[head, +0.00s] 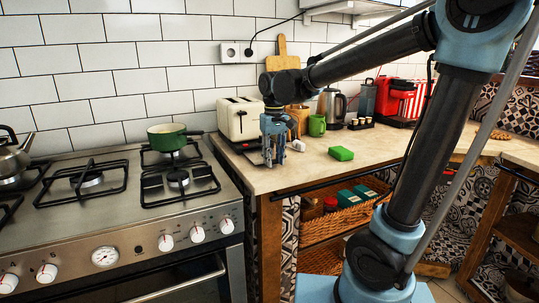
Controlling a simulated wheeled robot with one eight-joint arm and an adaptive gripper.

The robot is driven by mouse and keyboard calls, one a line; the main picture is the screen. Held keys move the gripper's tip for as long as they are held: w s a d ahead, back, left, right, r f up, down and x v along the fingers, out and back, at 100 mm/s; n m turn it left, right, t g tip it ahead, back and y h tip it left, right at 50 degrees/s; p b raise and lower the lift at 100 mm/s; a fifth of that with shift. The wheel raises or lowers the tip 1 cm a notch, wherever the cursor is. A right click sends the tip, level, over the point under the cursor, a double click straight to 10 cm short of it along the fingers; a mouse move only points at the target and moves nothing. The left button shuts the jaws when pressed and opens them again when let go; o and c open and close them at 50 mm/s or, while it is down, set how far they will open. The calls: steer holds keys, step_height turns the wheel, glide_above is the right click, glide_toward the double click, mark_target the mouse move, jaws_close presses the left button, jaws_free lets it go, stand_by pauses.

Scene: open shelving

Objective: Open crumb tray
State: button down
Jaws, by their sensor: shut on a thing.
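The cream toaster (236,120) stands on the wooden counter, just right of the stove, with its slots on top and a dark base. My gripper (273,162) points down at the toaster's near right end, with its fingertips low, close to the counter. It is shut on what appears to be the toaster's crumb tray.
A green mug (316,126), a kettle (332,108) and a red coffee machine (401,100) stand behind and to the right. A green pot (167,137) sits on the stove (120,215).

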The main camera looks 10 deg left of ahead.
steer(key=shift+s+d, duration=0.3)
steer(key=shift+s, duration=0.15)
steer(key=c, duration=1.2)
jaws_free()
step_height(320, 180, up, 12)
